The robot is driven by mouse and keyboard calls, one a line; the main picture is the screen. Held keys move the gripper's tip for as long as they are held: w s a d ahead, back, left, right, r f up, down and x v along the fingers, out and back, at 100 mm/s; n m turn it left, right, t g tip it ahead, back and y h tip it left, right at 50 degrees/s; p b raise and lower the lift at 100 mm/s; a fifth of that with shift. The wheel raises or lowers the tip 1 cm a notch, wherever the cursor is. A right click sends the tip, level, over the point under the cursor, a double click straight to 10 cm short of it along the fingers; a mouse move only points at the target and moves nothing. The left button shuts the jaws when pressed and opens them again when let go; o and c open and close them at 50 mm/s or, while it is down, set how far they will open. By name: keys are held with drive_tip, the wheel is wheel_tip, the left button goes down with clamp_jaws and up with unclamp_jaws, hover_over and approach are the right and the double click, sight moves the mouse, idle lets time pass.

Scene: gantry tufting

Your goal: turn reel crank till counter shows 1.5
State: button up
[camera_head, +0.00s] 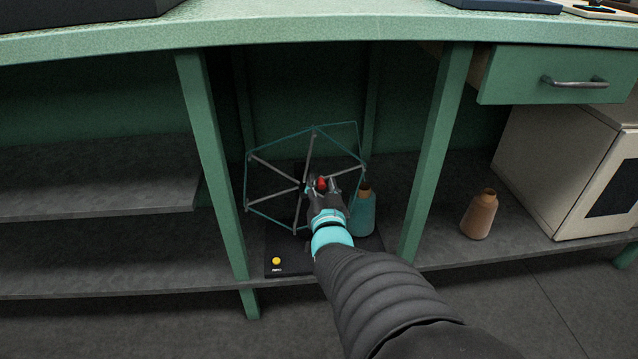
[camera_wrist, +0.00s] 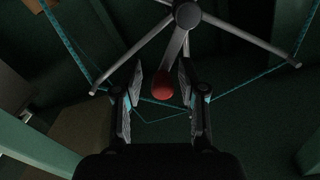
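The reel (camera_head: 275,170) is a six-sided frame of grey spokes with teal yarn around its rim, standing in the open bay under the green bench. Its hub (camera_wrist: 187,15) and spokes show at the top of the wrist view. The red crank knob (camera_wrist: 162,87) sits between the fingers of my gripper (camera_wrist: 160,78), with a visible gap on each side. The knob also shows in the head view (camera_head: 322,183), at the end of my arm. The reel's black base (camera_head: 292,264) carries a yellow button (camera_head: 276,261). I see no counter reading; my arm covers part of the base.
A teal yarn cone (camera_head: 363,214) stands just right of my gripper. Green bench legs (camera_head: 214,165) (camera_head: 436,150) flank the bay. A brown cone (camera_head: 479,214) and a pale box (camera_head: 560,165) stand on the lower shelf at right, below a drawer (camera_head: 555,75).

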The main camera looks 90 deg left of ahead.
drive_tip(key=shift+s+d+r, duration=0.1)
drive_tip(key=shift+s+d, duration=0.05)
drive_tip(key=shift+s, duration=0.1)
drive_tip(key=w+d, duration=0.1)
drive_tip(key=d, duration=1)
drive_tip(key=shift+w+d, duration=0.35)
